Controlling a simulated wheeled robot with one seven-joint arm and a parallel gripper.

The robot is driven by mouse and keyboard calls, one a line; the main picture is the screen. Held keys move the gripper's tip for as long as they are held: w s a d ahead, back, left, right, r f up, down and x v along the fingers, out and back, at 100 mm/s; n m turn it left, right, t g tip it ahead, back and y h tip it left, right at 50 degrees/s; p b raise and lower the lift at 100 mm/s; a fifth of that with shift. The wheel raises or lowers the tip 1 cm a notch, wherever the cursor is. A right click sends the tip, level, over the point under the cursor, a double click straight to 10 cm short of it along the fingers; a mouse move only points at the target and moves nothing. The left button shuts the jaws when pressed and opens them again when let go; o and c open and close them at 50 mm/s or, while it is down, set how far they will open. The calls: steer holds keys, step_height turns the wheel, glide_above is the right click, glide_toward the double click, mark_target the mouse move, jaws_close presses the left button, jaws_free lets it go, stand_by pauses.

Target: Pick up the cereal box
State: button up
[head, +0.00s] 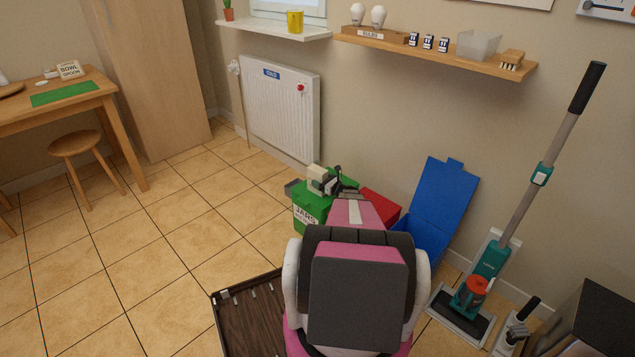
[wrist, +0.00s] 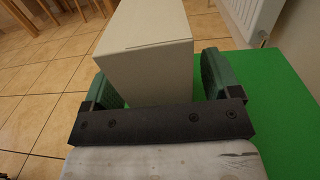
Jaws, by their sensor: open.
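A plain cream box, seemingly the cereal box (wrist: 145,42), stands between the two green-padded fingers of my gripper (wrist: 160,82) in the wrist view. The jaws are open, with one finger on each side of it. I cannot tell whether either finger touches it. In the head view the cream box (head: 316,178) is above a green bin (head: 306,214) marked JARS, and my gripper (head: 334,182) is beside it. The bin's flat green top (wrist: 280,110) shows below the box in the wrist view. My arm hides part of the scene, and no print shows on the box.
A red bin (head: 380,208) and a blue bin with its lid raised (head: 440,205) stand to the right. A white radiator (head: 280,108) is on the wall behind. A dark tray (head: 250,320) lies front left.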

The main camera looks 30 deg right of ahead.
steer(key=shift+w+a, duration=0.1)
steer(key=shift+w, duration=0.2)
steer(key=c, duration=1)
steer(key=shift+r, duration=0.15)
